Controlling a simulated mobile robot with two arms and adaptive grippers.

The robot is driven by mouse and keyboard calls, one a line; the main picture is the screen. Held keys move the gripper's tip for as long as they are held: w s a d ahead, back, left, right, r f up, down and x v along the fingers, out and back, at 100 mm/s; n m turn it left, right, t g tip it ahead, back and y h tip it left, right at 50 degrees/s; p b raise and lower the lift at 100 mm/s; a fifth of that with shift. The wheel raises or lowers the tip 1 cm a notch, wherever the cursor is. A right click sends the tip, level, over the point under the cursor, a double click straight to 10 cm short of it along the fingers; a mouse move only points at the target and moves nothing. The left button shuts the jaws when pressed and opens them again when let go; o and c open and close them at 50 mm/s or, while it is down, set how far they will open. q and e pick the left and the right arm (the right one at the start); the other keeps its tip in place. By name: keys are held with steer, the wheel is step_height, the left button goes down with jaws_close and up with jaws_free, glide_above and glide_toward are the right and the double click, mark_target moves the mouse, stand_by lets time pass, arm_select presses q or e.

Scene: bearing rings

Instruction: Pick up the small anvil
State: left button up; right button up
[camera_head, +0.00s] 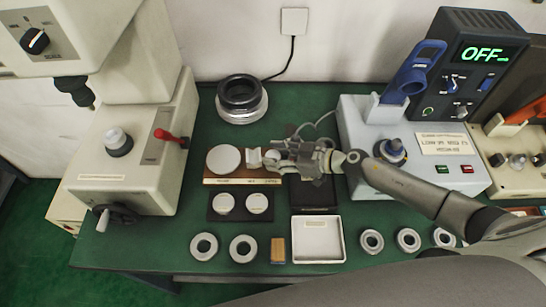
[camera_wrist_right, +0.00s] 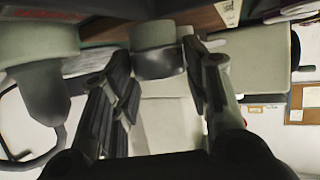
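The wooden board (camera_head: 243,181) on the green table carries a large pale round disc (camera_head: 222,158) at its left. A small pale piece, apparently the small anvil (camera_head: 254,158), stands to the right of that disc. My right gripper (camera_head: 272,159) reaches in from the right at the board's right side, close beside this piece. In the right wrist view, my right gripper's two dark fingers (camera_wrist_right: 157,60) are spread apart. A short grey-green cylinder with a dark lower band (camera_wrist_right: 157,62) shows between their tips; I cannot tell whether they touch it. My left gripper is not in view.
A dark tray with two pale discs (camera_head: 240,216) lies in front of the board. Several metal rings (camera_head: 204,246) and a white tray (camera_head: 317,240) line the front edge. The tester (camera_head: 140,150) stands left, the control box (camera_head: 420,140) right. Stacked rings (camera_head: 241,98) sit behind.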

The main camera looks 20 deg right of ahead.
steer(key=c, duration=0.7)
steer(key=shift+r, duration=0.1)
